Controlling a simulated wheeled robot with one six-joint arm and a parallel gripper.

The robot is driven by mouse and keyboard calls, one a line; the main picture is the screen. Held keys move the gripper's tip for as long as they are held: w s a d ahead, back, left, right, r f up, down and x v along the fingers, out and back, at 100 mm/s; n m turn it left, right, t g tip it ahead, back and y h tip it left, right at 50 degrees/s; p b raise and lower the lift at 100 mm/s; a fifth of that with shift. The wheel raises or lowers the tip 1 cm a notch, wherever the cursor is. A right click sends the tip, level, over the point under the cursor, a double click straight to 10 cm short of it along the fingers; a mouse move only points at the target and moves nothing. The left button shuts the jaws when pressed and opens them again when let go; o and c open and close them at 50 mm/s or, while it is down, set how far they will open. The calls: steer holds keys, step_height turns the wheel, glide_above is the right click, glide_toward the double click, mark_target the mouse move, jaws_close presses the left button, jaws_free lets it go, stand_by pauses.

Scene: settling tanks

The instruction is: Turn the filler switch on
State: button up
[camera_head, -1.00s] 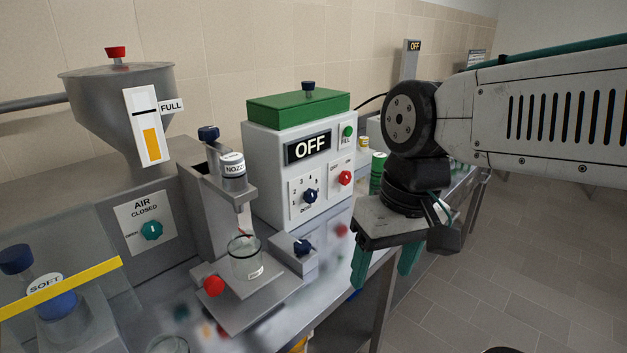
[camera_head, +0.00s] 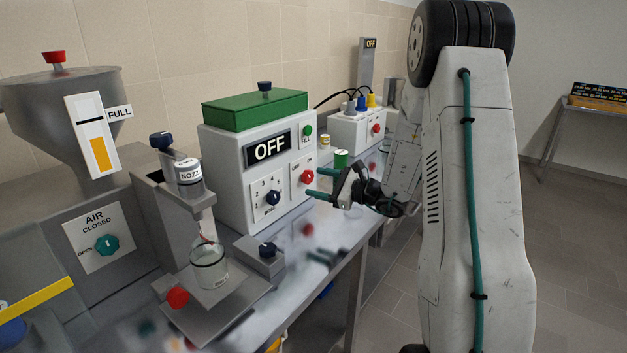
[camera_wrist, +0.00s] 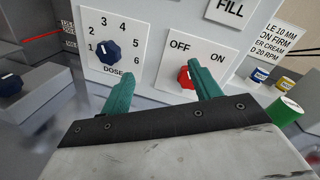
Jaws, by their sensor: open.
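The filler (camera_head: 228,170) is a white box with a green lid and a display reading OFF. Its red switch knob (camera_head: 307,177) sits on an OFF/ON plate on the front face. The knob also shows in the wrist view (camera_wrist: 187,78), with its white mark toward OFF. My gripper (camera_head: 314,182) is open and empty, its two teal fingers pointing at the front face beside the knob. In the wrist view my gripper (camera_wrist: 160,85) has its right finger overlapping the knob's right edge and its left finger below the dose plate. I cannot tell whether a finger touches the knob.
The blue dose knob (camera_wrist: 107,51) is left of the switch, and the green fill button (camera_head: 308,130) is above it. A glass beaker (camera_head: 209,267) stands under the nozzle. Open floor lies to the right.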

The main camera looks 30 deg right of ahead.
mark_target(310, 178)
steer(key=w+d+f+m+t+h, duration=0.1)
steer(key=d+f+m+t+h, duration=0.15)
steer(key=d, duration=0.25)
steer(key=shift+g, duration=0.45)
steer(key=x, duration=0.7)
steer(key=shift+w+f, duration=0.15)
steer(key=shift+f, duration=0.1)
